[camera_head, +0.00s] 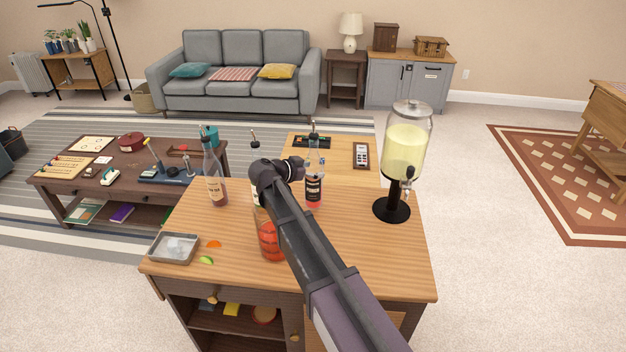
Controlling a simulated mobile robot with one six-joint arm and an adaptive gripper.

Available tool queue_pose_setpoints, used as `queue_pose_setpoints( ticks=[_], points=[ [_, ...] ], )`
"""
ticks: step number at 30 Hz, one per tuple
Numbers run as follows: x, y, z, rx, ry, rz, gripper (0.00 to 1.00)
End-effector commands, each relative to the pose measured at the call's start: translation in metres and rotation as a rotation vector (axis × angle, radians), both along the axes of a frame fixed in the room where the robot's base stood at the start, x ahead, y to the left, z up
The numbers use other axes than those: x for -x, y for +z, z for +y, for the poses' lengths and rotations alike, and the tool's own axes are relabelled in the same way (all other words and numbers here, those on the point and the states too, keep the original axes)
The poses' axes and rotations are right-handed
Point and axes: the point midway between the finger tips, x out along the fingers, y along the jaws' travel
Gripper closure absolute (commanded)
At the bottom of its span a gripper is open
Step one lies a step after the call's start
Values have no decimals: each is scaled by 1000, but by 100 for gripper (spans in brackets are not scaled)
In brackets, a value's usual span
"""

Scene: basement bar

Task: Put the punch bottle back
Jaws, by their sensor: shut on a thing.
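My gripper (297,168) is at the end of the arm reaching over the wooden bar counter (370,262). It is shut on a clear bottle (314,188) with reddish liquid, a dark label and a pourer on top. The bottle is upright; I cannot tell whether its base touches the counter. A second bottle (214,178) with a pale label stands at the left. A third bottle's pourer (254,137) shows above my wrist, most of its body hidden. I cannot read which label says punch. A glass pitcher (268,240) of red drink is partly behind my arm.
A glass dispenser (405,145) of yellow drink stands on a black base at the right. An ice tray (174,248) and orange and green garnish pieces (208,259) lie at the front left. The counter's front right is clear.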

Motion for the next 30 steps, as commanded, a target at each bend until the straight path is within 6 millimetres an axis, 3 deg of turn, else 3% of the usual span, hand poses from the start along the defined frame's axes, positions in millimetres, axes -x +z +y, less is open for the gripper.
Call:
queue_pose_setpoints(
  ticks=[9,27,28,29,30],
  points=[
    [0,-26,0,1,0,-1,77],
    [0,-31,1,2,1,-1,77],
    [0,-31,1,0,1,0,10],
    [0,-30,1,0,1,0,1],
    [0,-30,1,0,1,0,0]
  ],
)
